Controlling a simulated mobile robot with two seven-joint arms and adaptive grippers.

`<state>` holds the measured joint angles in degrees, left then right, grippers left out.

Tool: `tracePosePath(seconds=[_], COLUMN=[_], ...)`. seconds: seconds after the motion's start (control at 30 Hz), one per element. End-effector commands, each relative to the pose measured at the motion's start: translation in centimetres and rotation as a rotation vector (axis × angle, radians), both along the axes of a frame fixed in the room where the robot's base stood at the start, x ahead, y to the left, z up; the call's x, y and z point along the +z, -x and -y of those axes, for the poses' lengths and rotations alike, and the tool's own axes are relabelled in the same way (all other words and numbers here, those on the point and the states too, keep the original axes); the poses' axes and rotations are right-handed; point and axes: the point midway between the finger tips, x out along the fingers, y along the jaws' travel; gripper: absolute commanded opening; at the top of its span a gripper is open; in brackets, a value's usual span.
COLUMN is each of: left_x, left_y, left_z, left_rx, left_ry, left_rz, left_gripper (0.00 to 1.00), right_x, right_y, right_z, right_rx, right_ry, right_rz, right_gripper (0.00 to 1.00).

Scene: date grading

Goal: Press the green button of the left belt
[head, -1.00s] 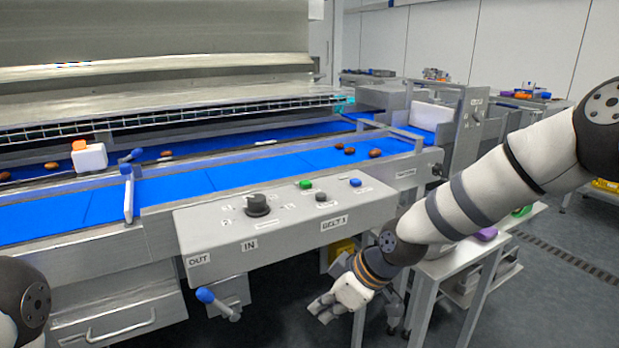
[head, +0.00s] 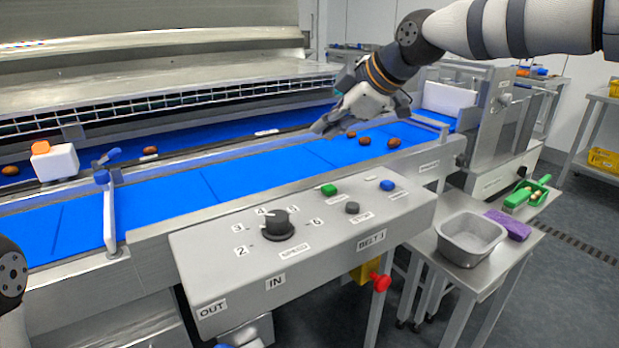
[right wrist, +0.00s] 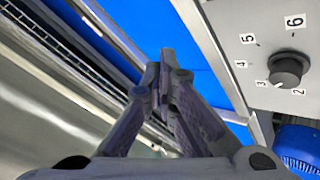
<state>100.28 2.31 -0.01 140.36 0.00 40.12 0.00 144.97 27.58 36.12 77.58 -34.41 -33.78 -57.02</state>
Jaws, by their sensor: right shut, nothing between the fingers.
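The green button (head: 329,190) sits near the back edge of the grey control panel (head: 210,258), which is labelled BELT 1. It does not show in the right wrist view. My right gripper (head: 324,127) is shut and empty, over the blue belt (head: 250,178), behind and above the green button and apart from it. Its closed fingers (right wrist: 166,62) fill the middle of the right wrist view. My left gripper is out of view; only a dark piece of my left arm shows at the left edge.
The panel also has a black speed knob (head: 277,226), a grey stop button (head: 352,208) and a blue button (head: 387,185). A red button (head: 380,282) is below. Several dates lie on the belts. A metal bin (head: 470,238) stands on a side table.

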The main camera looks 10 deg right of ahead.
Motion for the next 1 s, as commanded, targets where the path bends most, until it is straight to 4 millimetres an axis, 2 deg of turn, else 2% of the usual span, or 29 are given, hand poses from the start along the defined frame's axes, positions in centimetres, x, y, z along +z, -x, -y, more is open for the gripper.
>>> tracePosePath(seconds=[0.43,1.0], left_x=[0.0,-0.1], left_y=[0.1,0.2], left_z=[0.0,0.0], left_rx=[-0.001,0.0], left_ry=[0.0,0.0], left_rz=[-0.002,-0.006], left_gripper=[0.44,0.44], right_x=[-0.4,-8.0], right_y=[0.0,0.0], right_z=[0.0,0.0], right_rx=[0.001,0.001], right_ry=[0.002,0.001], right_rz=[0.0,-0.002], right_gripper=[0.0,0.0])
